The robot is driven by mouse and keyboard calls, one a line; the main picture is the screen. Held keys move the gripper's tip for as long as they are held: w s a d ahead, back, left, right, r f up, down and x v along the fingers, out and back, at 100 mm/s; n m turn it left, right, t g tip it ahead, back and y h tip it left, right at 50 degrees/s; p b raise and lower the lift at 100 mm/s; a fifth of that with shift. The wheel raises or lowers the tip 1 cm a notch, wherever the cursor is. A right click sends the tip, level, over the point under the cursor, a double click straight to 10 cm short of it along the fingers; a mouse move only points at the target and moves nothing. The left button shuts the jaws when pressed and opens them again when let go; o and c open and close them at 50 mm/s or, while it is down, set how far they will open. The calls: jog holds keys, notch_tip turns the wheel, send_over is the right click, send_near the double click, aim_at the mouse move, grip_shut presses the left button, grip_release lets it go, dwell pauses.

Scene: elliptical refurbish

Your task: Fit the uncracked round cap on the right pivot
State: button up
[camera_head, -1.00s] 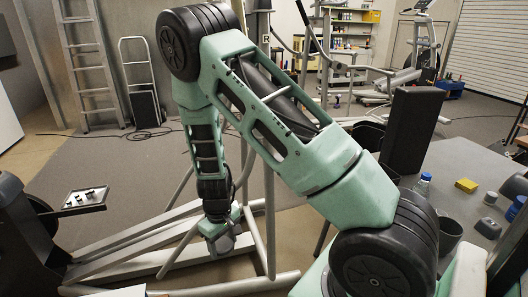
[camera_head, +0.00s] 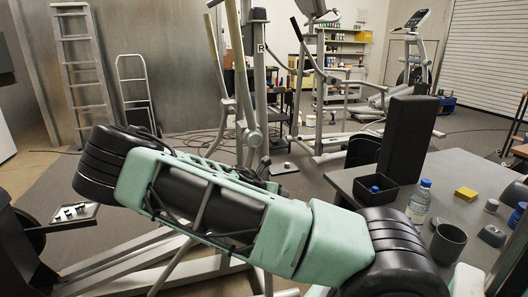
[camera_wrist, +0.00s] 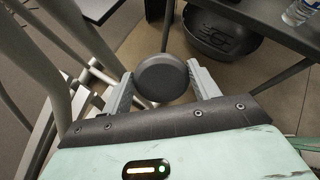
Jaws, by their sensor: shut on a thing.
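My gripper (camera_wrist: 163,88) shows in the wrist view, with its two pale fingers closed on the sides of a dark grey round cap (camera_wrist: 162,77). The cap's upper face looks smooth, and I see no crack on it. In the head view my gripper and the cap are hidden behind my arm. The elliptical machine's grey upright (camera_head: 260,75) carries a letter R at the centre of the head view. I cannot make out the right pivot clearly; the lower part of the machine is covered by my arm.
A small tray (camera_head: 60,221) with several small parts is at the left. Frame bars (camera_wrist: 62,100) lie close left of my gripper.

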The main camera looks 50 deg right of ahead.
jog(key=r+n+t, duration=0.2)
jog(key=w+d+r+n+t+h, duration=0.1)
jog(key=r+n+t, duration=0.1)
jog(key=t, duration=0.1)
jog(key=d+r+n+t, duration=0.1)
jog(key=r+n+t, duration=0.1)
jog(key=r+t, duration=0.1)
jog(key=shift+w+r+n, duration=0.1)
jog(key=shift+w+n, duration=0.15)
jog(key=shift+n, duration=0.05)
jog(key=shift+w+a+r+n+t+y, duration=0.1)
jog(key=shift+w+r+n+t+y, duration=0.5)
jog(key=shift+w+r+n+t, duration=0.85)
jog(key=shift+w+a+r+n+t+y, duration=0.1)
jog(key=shift+w+r+n+t+y, duration=0.7)
jog(key=shift+w+r+t, duration=1.1)
jog(key=shift+s+r, duration=0.15)
jog(key=shift+r, duration=0.1)
jog(key=shift+o, duration=1.1)
jog(key=c, duration=0.6)
jog(key=shift+o, duration=0.2)
jog(key=shift+r, duration=0.2)
jog(key=shift+w+d, duration=0.3)
jog(key=shift+w, duration=0.2)
